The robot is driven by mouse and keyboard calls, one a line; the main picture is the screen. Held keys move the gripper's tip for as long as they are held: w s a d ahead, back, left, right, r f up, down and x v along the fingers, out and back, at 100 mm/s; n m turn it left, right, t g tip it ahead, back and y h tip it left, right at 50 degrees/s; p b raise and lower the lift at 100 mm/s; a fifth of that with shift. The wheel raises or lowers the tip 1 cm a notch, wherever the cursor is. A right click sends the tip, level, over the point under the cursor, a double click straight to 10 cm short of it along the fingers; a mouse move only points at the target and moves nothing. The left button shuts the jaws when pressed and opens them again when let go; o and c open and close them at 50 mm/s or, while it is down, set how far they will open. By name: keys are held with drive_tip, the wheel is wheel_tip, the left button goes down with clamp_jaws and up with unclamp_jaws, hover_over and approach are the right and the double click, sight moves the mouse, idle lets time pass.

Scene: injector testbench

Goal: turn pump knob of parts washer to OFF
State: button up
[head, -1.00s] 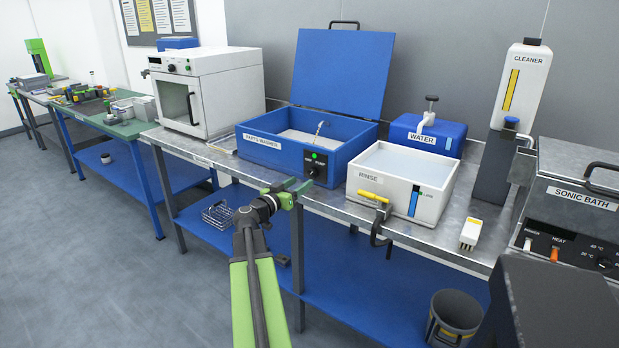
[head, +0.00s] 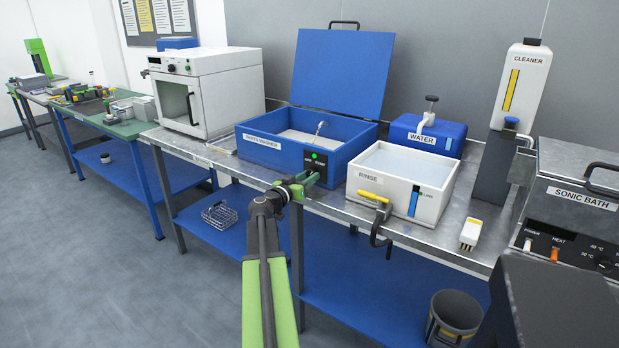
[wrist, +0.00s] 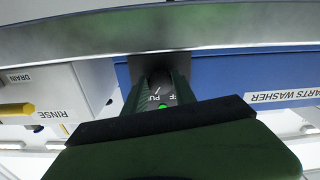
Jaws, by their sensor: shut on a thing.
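The blue parts washer (head: 262,152) stands on the metal bench with its lid raised. Its black front panel (head: 316,159) carries a lit green lamp, which also shows in the wrist view (wrist: 162,107). My gripper (head: 309,181) reaches this panel from the front. In the wrist view my gripper (wrist: 158,82) has its two fingers shut on the dark pump knob (wrist: 160,76). The fingers cover most of the knob and part of the panel lettering, so I cannot tell which setting it points to. In the head view the knob is hidden behind my gripper.
The white rinse tub (head: 398,183), with a yellow-handled drain valve (head: 375,197), stands close to the right of the washer. The bench's metal edge (head: 340,213) runs just below my gripper. A wire basket (head: 220,214) sits on the blue lower shelf.

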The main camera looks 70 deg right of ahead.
drive_tip(key=shift+s, duration=0.1)
clamp_jaws()
drive_tip(key=shift+s+d, duration=0.1)
drive_tip(key=shift+d, duration=0.45)
drive_tip(key=shift+a, duration=0.45)
drive_tip(key=shift+a+n, duration=0.1)
drive_tip(key=shift+n, duration=0.6)
drive_tip(key=n, duration=1.2)
drive_tip(key=shift+a+r, duration=0.1)
drive_tip(key=shift+n, duration=0.4)
